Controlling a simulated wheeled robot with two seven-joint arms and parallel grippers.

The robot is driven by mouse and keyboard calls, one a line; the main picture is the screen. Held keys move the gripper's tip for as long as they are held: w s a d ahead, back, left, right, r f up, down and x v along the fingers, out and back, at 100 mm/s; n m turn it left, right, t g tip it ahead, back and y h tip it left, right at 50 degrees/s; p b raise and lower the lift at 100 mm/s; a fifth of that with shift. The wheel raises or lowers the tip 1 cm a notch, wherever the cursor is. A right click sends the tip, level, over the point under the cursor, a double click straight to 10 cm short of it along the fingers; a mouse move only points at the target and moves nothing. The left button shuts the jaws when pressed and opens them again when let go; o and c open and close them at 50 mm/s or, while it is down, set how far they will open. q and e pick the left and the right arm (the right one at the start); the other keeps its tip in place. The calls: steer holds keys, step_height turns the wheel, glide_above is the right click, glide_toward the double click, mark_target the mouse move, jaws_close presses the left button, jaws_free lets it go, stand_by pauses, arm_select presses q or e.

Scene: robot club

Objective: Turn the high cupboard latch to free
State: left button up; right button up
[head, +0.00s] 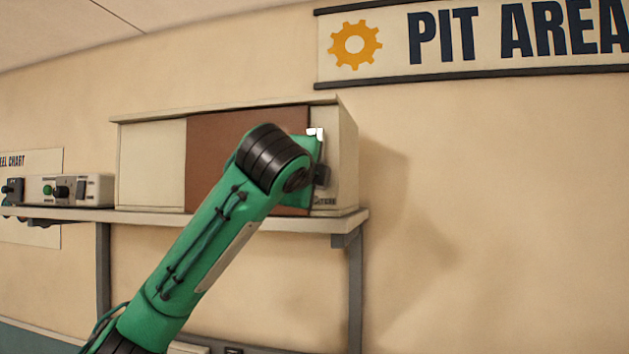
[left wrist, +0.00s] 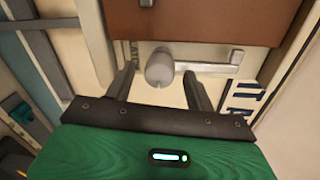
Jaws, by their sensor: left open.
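The high cupboard (head: 152,165) stands on a wall shelf in the head view, with a brown door panel (head: 215,150) between cream parts. My left arm reaches up in front of its right side and hides most of the latch area. In the left wrist view the latch shows as a round grey knob (left wrist: 160,67) with a pale bar (left wrist: 212,69) running right to a short upturned end, beside the brown door's edge (left wrist: 215,22). My left gripper (left wrist: 159,74) is open, with one finger on each side of the knob; I cannot tell whether either touches it. My right gripper is out of view.
The shelf (head: 255,220) carries the cupboard and, to the left, a small control box (head: 90,188) with knobs. A PIT AREA banner (head: 480,42) hangs at upper right. The wall right of the cupboard is clear.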

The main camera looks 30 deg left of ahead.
arm_select(q)
steer(key=f+b+v, duration=0.1)
steer(key=b+v, duration=0.4)
steer(key=v, duration=0.8)
steer(key=shift+s+r+b, duration=0.2)
steer(key=shift+r+b, duration=0.2)
steer(key=shift+r, duration=0.05)
